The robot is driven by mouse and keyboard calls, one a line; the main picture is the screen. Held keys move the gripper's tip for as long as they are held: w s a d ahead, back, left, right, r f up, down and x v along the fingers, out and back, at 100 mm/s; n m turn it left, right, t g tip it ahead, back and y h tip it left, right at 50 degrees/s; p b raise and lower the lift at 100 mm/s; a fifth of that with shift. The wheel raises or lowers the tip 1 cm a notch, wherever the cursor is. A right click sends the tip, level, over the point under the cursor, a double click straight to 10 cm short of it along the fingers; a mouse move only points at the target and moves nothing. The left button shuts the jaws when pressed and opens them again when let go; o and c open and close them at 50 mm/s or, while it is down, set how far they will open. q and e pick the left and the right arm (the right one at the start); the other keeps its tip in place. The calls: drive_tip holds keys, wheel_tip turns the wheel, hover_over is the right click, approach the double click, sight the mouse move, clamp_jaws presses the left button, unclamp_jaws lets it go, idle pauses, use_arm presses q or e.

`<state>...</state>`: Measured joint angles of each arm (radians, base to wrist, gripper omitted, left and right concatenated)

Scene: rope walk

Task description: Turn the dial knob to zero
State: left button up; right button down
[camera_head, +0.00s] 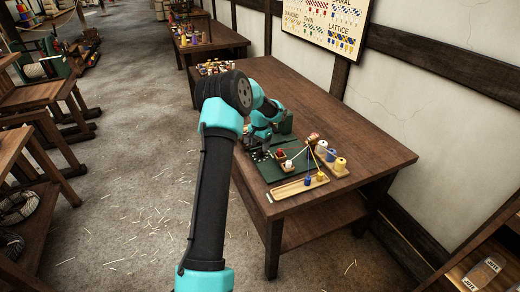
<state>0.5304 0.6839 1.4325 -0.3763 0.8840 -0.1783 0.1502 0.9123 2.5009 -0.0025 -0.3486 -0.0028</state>
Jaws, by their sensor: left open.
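My left arm reaches in from the bottom over the table. My left gripper (259,153) is open, pointing down at the left part of a dark green board (268,171). The dial knob cannot be made out clearly; the gripper and wrist may cover it. A small red piece (281,152) stands on the board just right of the gripper. Whether the fingers touch anything is too small to tell. My right gripper is not in view.
A wooden tray (290,189) lies along the board's front edge. White, blue and yellow spools (340,164) stand on a wooden rack at the right. The right part of the wooden table (375,157) is clear. A wall with a chart (325,22) is behind.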

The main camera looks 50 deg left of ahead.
sight(259, 151)
use_arm(q)
wheel_tip(259, 151, up, 14)
drive_tip(key=shift+r, duration=0.25)
drive_tip(key=shift+s+a+f, duration=0.1)
drive_tip(key=shift+s, duration=0.05)
idle(0.4)
